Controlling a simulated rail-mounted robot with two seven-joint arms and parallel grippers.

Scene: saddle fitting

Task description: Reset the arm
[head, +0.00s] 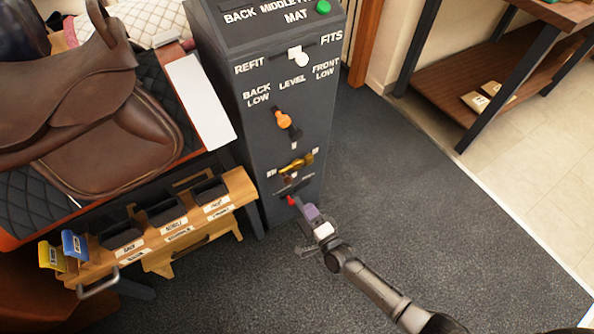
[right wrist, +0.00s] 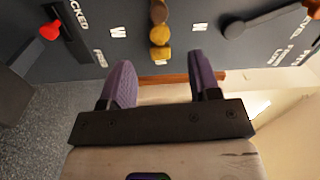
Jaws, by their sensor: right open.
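My right gripper (head: 308,214) is in front of the lower part of the dark control cabinet (head: 262,150), close to a red knob (head: 292,200). In the right wrist view its two purple fingers (right wrist: 162,82) stand wide apart with nothing between them. A gold lever with rounded knobs (right wrist: 160,32) lies beyond the fingertips, apart from them; it also shows in the head view (head: 297,163). The red knob (right wrist: 50,30) sits at the upper left, beside a label ending in "CKED" and the label "FREE". My left gripper is not visible.
Higher on the cabinet are an orange knob (head: 284,119), a white knob (head: 298,56) and a green button (head: 323,7). A brown saddle (head: 80,100) rests at left, above a wooden rack (head: 165,240) with several dark bins. A table (head: 490,80) stands at right; floor between is clear.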

